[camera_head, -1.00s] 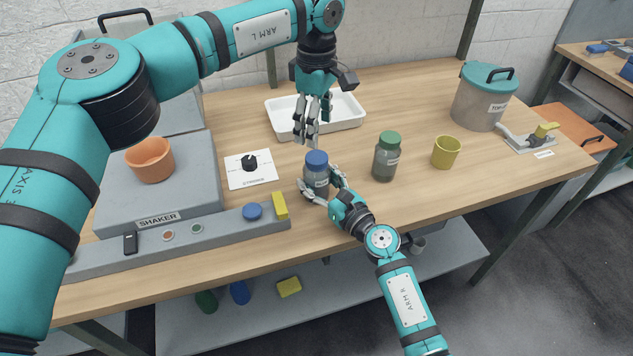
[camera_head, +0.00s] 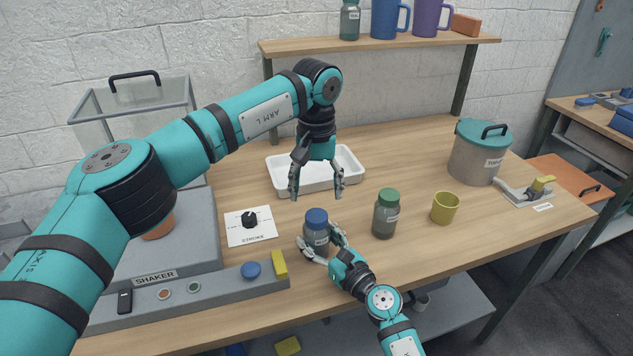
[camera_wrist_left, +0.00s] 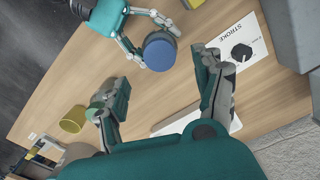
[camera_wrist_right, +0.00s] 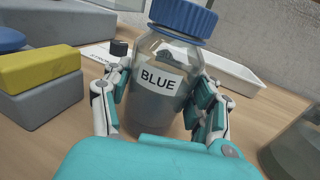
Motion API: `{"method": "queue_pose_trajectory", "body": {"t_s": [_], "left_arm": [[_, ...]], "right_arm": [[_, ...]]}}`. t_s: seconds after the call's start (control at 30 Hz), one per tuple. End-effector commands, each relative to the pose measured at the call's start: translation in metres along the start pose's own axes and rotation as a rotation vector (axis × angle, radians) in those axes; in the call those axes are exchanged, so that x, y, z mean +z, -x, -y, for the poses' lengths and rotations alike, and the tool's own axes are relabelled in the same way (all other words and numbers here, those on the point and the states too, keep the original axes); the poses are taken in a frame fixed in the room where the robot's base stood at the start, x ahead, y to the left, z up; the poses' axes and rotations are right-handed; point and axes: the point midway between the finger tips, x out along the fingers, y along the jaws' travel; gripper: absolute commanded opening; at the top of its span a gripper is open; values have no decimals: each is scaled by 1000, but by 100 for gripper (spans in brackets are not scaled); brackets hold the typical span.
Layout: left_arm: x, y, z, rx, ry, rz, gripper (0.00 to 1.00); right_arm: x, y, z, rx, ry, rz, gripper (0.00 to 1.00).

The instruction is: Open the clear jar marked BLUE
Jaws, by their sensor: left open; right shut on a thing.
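The clear jar marked BLUE (camera_head: 316,238) stands upright on the table with its blue lid (camera_head: 316,216) on. In the right wrist view the jar (camera_wrist_right: 158,85) shows its BLUE label and grey contents. My right gripper (camera_head: 321,250) is shut on the jar's body, one finger on each side. My left gripper (camera_head: 316,192) is open and empty, above and behind the jar, fingers pointing down. In the left wrist view the blue lid (camera_wrist_left: 160,50) lies beyond the spread fingers.
A green-lidded jar (camera_head: 385,215) stands close on the right, then a yellow cup (camera_head: 445,208). A white tray (camera_head: 350,163) lies behind. The stroke dial plate (camera_head: 250,226) and shaker (camera_head: 200,300) are on the left. A shelf (camera_head: 390,44) spans the back.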

Motion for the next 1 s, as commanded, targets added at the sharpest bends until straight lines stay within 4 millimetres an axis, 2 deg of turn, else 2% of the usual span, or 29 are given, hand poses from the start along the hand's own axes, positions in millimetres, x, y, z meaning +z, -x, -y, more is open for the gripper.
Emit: {"method": "queue_pose_trajectory", "body": {"t_s": [0.2,0.4,0.8,1.0], "left_arm": [[1,-36,0,0,2,3,69],[1,-60,0,-1,3,2,69],[0,-68,0,0,4,0,69],[0,-68,0,0,4,0,44]], "right_arm": [[0,0,0,0,0,-1,0],[0,0,0,0,0,-1,0],[0,0,0,0,0,-1,0],[0,0,0,0,0,-1,0]]}}
